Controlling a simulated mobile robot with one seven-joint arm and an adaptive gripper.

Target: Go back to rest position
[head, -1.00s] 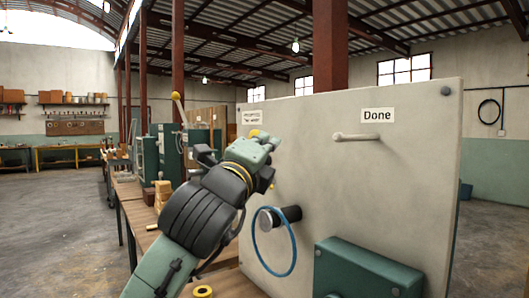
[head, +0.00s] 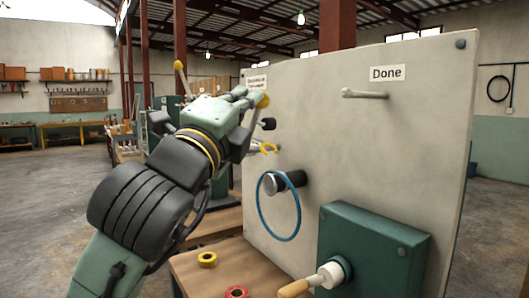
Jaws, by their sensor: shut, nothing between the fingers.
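My gripper (head: 257,99) is at the upper left part of the pale panel (head: 340,140), at the end of my arm coming up from the lower left. It looks shut and holds nothing that I can see. Its fingertips are partly hidden by its own body, and I cannot tell whether they touch the panel. A small sign (head: 256,83) on the panel is partly covered behind the gripper.
Yellow (head: 207,260) and red (head: 237,293) rolls lie on the bench (head: 225,278).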

